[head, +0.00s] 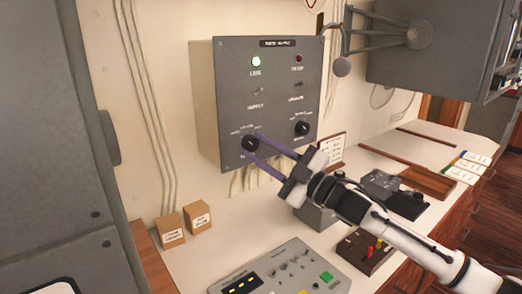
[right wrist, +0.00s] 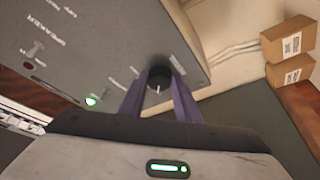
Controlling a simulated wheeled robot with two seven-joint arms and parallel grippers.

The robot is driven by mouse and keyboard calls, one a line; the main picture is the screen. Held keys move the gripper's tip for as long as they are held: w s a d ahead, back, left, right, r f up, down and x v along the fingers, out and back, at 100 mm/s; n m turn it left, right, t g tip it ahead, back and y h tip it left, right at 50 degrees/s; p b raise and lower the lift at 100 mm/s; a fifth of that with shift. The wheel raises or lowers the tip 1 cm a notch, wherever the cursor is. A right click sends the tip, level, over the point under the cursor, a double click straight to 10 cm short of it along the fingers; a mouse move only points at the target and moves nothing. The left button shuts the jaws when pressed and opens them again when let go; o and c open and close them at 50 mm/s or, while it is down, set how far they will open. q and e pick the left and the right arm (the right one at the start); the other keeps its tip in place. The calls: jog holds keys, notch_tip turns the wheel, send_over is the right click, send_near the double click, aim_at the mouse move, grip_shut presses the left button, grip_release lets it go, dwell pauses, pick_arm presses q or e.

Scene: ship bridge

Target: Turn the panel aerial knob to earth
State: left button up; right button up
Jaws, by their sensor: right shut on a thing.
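The grey panel (head: 275,90) is fixed to the wall, with two black knobs low on its face. The lower-left knob (head: 250,143) is between the purple fingers of my right gripper (head: 250,147). In the right wrist view, the right gripper (right wrist: 159,88) is shut on this knob (right wrist: 160,76), a finger on each side. A short pale pointer mark shows on the knob. The other knob (head: 303,128) is free, to the right. The lettering around the knobs is too small to read. My left gripper is not in view.
A green lamp (head: 256,62) is lit on the panel. Two small cartons (head: 170,230) stand on the counter below, left of the panel. A grey console (head: 281,272) with a green button stands at the front. A grey cabinet fills the left side.

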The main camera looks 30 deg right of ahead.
jog(key=o, duration=1)
jog(key=shift+o, duration=0.2)
jog(key=shift+s+d+f, duration=0.25)
jog(key=shift+s, duration=0.2)
jog(key=b+v, duration=0.2)
jog(key=v, duration=0.7)
jog(key=shift+s, duration=0.15)
jog(key=shift+r, duration=0.1)
